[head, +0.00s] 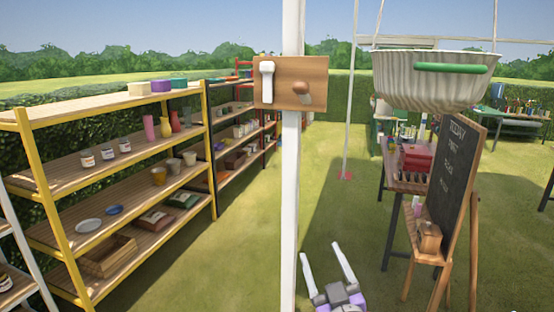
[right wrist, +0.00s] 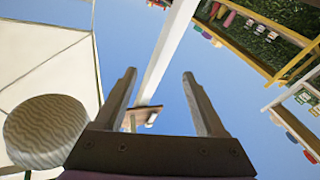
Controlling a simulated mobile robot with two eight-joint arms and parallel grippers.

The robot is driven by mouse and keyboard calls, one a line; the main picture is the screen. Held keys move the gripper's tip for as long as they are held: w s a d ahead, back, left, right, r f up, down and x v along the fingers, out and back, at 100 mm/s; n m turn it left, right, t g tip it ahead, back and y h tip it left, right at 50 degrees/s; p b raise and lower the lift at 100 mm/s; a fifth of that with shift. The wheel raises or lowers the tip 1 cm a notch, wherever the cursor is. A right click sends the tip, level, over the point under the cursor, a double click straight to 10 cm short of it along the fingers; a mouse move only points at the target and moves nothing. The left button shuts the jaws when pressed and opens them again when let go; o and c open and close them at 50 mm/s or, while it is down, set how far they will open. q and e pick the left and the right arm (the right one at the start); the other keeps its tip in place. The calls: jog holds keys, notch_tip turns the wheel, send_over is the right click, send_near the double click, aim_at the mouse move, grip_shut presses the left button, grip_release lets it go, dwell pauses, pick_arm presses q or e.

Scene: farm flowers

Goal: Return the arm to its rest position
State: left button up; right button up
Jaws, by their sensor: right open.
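My right gripper (head: 320,250) is low in the middle of the head view, just right of the white post (head: 291,190). Its two pale fingers point up and stand apart, with nothing between them. In the right wrist view the open fingers (right wrist: 159,75) point up toward sky and the post, and touch nothing. A wooden board (head: 318,85) with a white lever-like piece (head: 267,80) and a brown knob (head: 301,87) is fixed on the post, above the gripper. My left gripper is not in view.
A ribbed hanging basket (head: 400,85) with a green handle hangs at upper right. A chalkboard easel (head: 455,165) and a table (head: 400,180) stand at right. A yellow-framed shelf (head: 60,230) with pots and jars fills the left. Grass (head: 245,250) beside the post is clear.

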jog(key=s+d+f+m+g+h, duration=0.1)
jog(key=s+d+f+g, duration=0.1)
jog(key=s+f+g, duration=0.2)
jog(key=s+d+f+m+g+h, duration=0.1)
jog(key=s+f+g, duration=0.4)
jog(key=s+f, duration=0.5)
jog(key=s+d+f+m+g+h, duration=0.1)
jog(key=s+d+f+m+g, duration=0.2)
jog(key=s+f, duration=0.4)
notch_tip(320, 180, down, 7)
jog(key=shift+s+d+g, duration=0.3)
jog(key=shift+d+g, duration=0.6)
jog(key=shift+d, duration=0.35)
jog(key=shift+c, duration=0.3)
